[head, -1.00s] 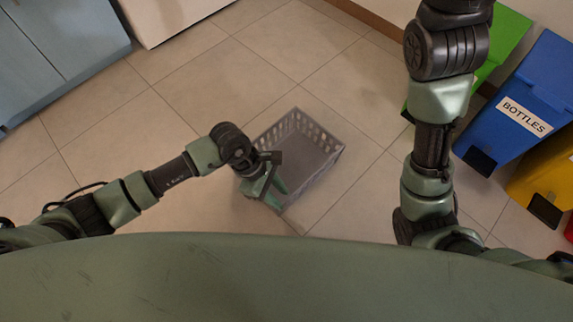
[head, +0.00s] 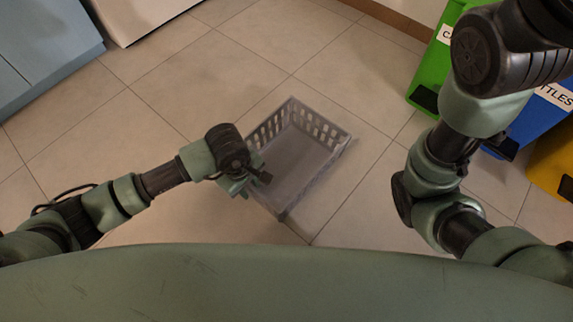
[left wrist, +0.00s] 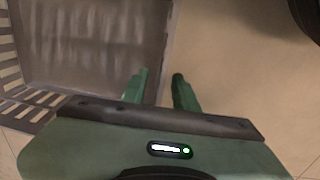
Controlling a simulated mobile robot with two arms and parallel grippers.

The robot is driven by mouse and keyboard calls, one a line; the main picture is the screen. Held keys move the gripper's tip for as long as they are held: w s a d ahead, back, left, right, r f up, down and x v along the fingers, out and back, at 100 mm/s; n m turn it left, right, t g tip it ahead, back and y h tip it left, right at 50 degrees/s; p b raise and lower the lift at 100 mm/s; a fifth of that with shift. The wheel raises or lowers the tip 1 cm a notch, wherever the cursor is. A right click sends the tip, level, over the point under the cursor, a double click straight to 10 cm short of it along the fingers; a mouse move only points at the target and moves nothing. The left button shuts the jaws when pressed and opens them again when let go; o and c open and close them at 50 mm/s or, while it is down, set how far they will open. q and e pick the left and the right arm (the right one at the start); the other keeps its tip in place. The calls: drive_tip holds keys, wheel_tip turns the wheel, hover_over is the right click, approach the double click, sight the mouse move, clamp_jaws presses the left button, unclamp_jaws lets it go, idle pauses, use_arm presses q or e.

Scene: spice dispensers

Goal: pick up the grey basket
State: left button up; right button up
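The grey basket (head: 300,160) stands upright and empty on the tiled floor in front of me, with slotted walls. My left gripper (head: 246,186) is at its left side in the head view. In the left wrist view the two green fingers (left wrist: 160,82) are apart. One finger is on the inner side of the basket wall (left wrist: 166,45) and the other is outside it, with gaps visible beside the wall. Whether the fingertips reach below the rim is hard to tell.
Green (head: 432,75), blue (head: 545,112) and yellow (head: 552,165) bins stand at the right. A blue-grey cabinet (head: 45,45) is at the upper left, near a white unit (head: 135,15). The floor around the basket is clear.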

use_arm(q)
wheel_tip(320, 180, down, 3)
drive_tip(key=shift+w+r+b, duration=0.1)
drive_tip(key=shift+r+b, duration=0.05)
drive_tip(key=shift+b, duration=0.5)
drive_tip(key=shift+r, duration=0.1)
drive_tip(key=shift+c, duration=0.3)
clamp_jaws()
idle(0.5)
